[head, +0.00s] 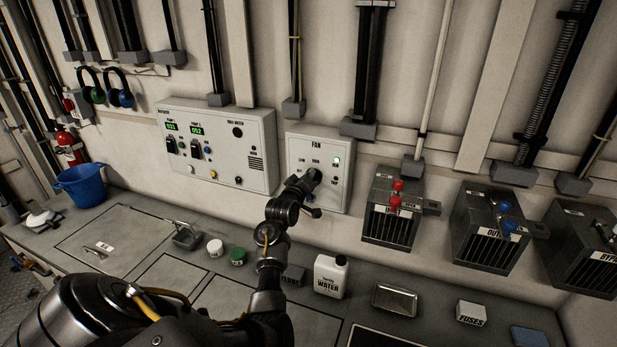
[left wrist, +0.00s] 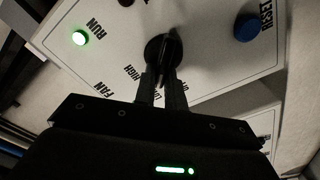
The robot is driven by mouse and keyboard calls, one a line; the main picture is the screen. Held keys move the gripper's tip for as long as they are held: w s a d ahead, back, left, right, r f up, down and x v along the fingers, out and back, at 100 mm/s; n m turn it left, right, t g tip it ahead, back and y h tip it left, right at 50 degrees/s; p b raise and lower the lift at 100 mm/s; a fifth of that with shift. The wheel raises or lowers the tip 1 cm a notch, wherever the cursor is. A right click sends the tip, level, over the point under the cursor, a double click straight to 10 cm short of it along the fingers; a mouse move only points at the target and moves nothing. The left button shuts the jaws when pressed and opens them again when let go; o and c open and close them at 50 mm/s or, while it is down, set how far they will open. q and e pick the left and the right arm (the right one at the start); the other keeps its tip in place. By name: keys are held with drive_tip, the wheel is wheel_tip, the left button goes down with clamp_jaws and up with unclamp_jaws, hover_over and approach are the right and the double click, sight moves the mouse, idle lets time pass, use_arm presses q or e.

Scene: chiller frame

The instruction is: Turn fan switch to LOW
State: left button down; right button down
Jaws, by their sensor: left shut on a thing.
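The white fan panel (head: 312,147) is on the wall in the middle of the head view, with LOW and HIGH labels. In the left wrist view the panel (left wrist: 215,62) is turned around, and its black round fan switch (left wrist: 152,50) is at the centre. My left gripper (head: 312,177) is at the panel; its fingers (left wrist: 162,88) are shut on the switch's handle. HIGH reads beside the fingers; the label on their other side is partly hidden. I cannot tell which label the handle points to. The gripper hides the switch in the head view. My right gripper is not in view.
The panel has a lit green RUN lamp (left wrist: 80,38), a dark TRIP lamp and a blue RESET button (left wrist: 248,27). A panel with displays (head: 215,140) is to the left. Grey valve boxes (head: 393,222) stand to the right. Below, the counter holds a water jug (head: 329,277) and small jars.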

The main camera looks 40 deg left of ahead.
use_arm(q)
drive_tip(key=c, duration=1.5)
unclamp_jaws()
drive_tip(key=shift+o, duration=0.2)
drive_tip(key=b+v, duration=0.3)
drive_tip(key=v, duration=0.7)
drive_tip(key=shift+s+d, duration=0.2)
drive_tip(key=shift+s, duration=0.1)
